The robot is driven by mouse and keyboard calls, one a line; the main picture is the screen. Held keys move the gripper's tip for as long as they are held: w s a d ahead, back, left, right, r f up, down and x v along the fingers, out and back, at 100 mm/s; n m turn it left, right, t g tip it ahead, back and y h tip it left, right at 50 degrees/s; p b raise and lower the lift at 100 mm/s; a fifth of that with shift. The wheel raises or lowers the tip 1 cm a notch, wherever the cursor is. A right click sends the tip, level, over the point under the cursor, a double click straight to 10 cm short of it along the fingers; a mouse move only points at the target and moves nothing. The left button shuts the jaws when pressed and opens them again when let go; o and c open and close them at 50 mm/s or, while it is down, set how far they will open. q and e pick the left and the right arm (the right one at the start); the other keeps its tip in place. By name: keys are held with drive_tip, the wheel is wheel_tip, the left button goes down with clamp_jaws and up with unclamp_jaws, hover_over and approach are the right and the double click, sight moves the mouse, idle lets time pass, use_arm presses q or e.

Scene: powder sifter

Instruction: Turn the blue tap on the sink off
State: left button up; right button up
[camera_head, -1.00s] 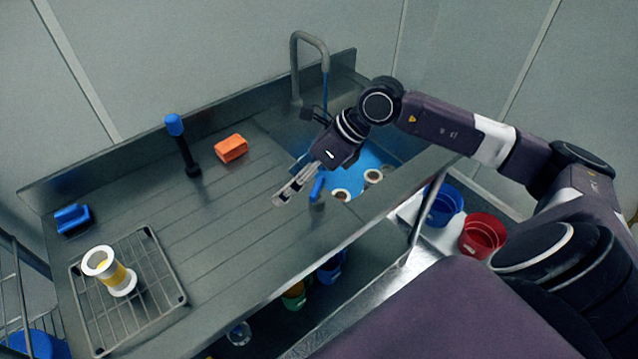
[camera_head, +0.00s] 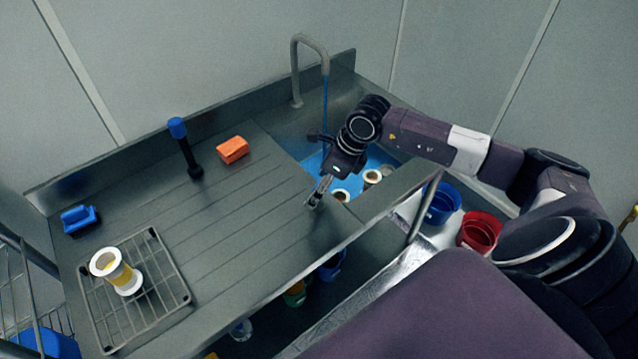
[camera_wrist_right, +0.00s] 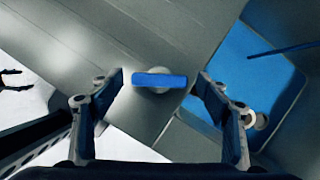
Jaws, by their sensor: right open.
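The blue tap handle (camera_wrist_right: 160,80) is a short flat bar on a round pale base on the counter, beside the sink corner. My right gripper (camera_wrist_right: 160,95) is open, with one finger on each side of the handle and a gap at both ends. In the head view my right gripper (camera_head: 318,194) points down over the front edge of the sink and hides the handle. The grey curved spout (camera_head: 310,45) stands at the back of the sink (camera_head: 309,163), with a thin blue stream below it. My left gripper is not in view.
White ring-shaped parts (camera_head: 372,177) sit in the blue sink. An orange sponge (camera_head: 232,149), a blue-topped black tool (camera_head: 186,148) and a wire rack (camera_head: 165,272) with a spool (camera_head: 116,271) are to the left. Blue (camera_head: 441,203) and red buckets (camera_head: 479,230) stand at right.

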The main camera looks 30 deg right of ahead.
drive_tip(key=c, duration=1.2)
drive_tip(key=shift+o, duration=0.2)
drive_tip(key=shift+f+n+b, duration=0.15)
drive_tip(key=shift+n+b, duration=0.15)
drive_tip(key=shift+b, duration=0.35)
drive_tip(key=n+g+b, duration=0.1)
drive_tip(key=n+b, duration=0.1)
drive_tip(key=b, duration=0.1)
drive_tip(key=n+y+b, duration=0.1)
drive_tip(key=n+b, duration=0.2)
drive_tip(key=b, duration=0.1)
drive_tip(key=shift+w+d+n+g+y, duration=0.1)
drive_tip(key=shift+w+n+g+y, duration=0.1)
drive_tip(key=shift+n+g+y, duration=0.15)
drive_tip(key=n+g+b, duration=0.1)
drive_tip(key=n+b, duration=0.1)
drive_tip(key=n, duration=0.1)
drive_tip(key=shift+w+g+b, duration=0.1)
drive_tip(key=shift+g+b, duration=0.15)
drive_tip(key=shift+b, duration=0.1)
drive_tip(key=shift+n+g+b, duration=0.4)
drive_tip(key=shift+n+b, duration=0.25)
drive_tip(key=shift+n, duration=0.6)
drive_tip(key=shift+r, duration=0.2)
